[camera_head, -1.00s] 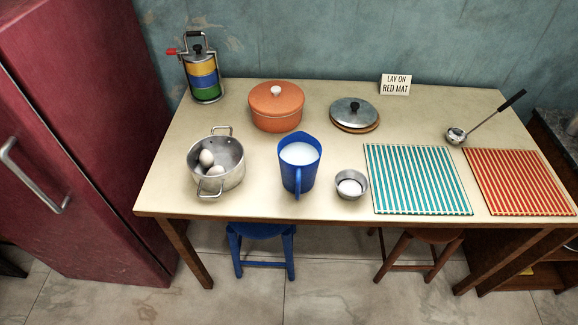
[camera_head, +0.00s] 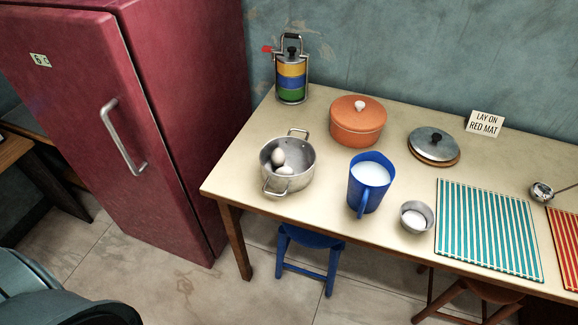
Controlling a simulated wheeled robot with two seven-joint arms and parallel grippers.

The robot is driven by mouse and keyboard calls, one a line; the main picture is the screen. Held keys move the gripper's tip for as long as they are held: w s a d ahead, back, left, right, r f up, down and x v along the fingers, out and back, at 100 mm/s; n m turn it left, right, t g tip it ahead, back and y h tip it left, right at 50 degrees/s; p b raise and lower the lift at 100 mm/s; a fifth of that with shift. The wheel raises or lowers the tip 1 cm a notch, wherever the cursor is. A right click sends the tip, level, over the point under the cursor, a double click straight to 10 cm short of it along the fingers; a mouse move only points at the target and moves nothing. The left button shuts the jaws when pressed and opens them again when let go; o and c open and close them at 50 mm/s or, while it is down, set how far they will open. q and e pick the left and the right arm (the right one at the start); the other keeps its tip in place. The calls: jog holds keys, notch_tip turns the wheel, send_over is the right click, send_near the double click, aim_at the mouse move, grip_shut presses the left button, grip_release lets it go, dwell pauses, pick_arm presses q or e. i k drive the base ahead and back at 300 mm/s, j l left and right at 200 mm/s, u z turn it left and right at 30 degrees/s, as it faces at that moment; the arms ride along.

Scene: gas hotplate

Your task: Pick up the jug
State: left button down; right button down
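The blue jug (camera_head: 366,190) stands upright on the table, with white liquid inside and its handle facing the front edge. It is between the steel pot on its left and a small metal bowl on its right. Nothing is touching it. Neither of my grippers is in view. A dark grey rounded part of mine shows at the bottom left corner.
The steel pot (camera_head: 300,175) holds eggs. An orange lidded pot (camera_head: 358,122) stands behind the jug. The small bowl (camera_head: 416,217) and green striped mat (camera_head: 487,228) are to the right. A red fridge (camera_head: 150,120) stands left of the table (camera_head: 240,165).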

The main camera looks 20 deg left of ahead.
aim_at(371, 175)
jog(key=k+j, duration=0.1)
jog(key=j, duration=0.85)
jog(key=k+j+z, duration=0.1)
jog(key=j, duration=0.4)
jog(key=k+j, duration=0.1)
jog(key=j, duration=0.35)
jog(key=k+j, duration=0.1)
jog(key=j, duration=0.4)
